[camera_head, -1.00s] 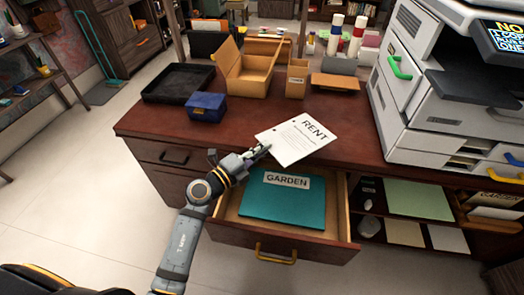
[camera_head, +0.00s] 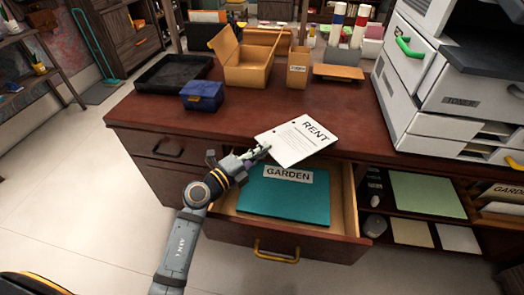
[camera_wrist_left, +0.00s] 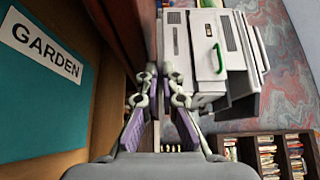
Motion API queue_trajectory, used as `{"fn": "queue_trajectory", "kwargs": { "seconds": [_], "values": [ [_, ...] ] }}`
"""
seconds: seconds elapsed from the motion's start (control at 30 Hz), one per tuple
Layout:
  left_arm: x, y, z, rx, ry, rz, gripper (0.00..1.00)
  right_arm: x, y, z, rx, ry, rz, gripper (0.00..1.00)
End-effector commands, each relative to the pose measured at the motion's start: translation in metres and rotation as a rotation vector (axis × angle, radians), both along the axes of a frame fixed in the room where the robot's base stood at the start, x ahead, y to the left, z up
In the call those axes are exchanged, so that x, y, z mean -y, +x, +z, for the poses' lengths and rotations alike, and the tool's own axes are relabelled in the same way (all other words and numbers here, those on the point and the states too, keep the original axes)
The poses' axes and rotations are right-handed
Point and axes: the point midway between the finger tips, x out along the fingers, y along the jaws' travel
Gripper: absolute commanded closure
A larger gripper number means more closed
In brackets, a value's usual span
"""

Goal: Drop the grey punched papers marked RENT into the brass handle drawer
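The pale punched papers marked RENT (camera_head: 297,140) are tilted over the desk's front edge, above the back of the open drawer. My left gripper (camera_head: 262,150) is shut on their lower left corner. In the left wrist view its fingers (camera_wrist_left: 162,85) are close together, with a thin pale edge between them. The brass handle drawer (camera_head: 225,227) is pulled out below the papers, its brass handle (camera_head: 276,252) on the front. A teal folder marked GARDEN (camera_head: 285,203) lies inside it and also shows in the wrist view (camera_wrist_left: 45,100). My right gripper is not in view.
On the desk (camera_head: 160,112) stand a black tray (camera_head: 172,73), a blue box (camera_head: 202,95), an open cardboard box (camera_head: 245,68) and a large printer (camera_head: 440,95). Open shelves (camera_head: 420,200) with papers are right of the drawer. A closed drawer (camera_head: 166,152) is left.

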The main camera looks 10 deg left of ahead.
Motion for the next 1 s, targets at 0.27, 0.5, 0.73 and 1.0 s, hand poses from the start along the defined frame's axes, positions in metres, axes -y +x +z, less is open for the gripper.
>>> {"fn": "queue_trajectory", "kwargs": {
  "seconds": [0.27,0.5,0.73,1.0],
  "values": [
    [0.000,0.000,0.001,0.001,-0.001,0.000,0.72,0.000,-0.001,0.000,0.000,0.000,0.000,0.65],
    [0.000,0.000,0.001,0.001,-0.001,0.000,0.68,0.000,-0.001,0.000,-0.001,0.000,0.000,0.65],
    [-0.011,-0.016,-0.002,-0.002,0.006,0.000,0.68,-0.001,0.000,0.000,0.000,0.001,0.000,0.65],
    [-0.037,-0.053,-0.001,0.000,0.006,-0.002,0.68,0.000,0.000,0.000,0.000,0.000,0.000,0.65]
  ]
}}
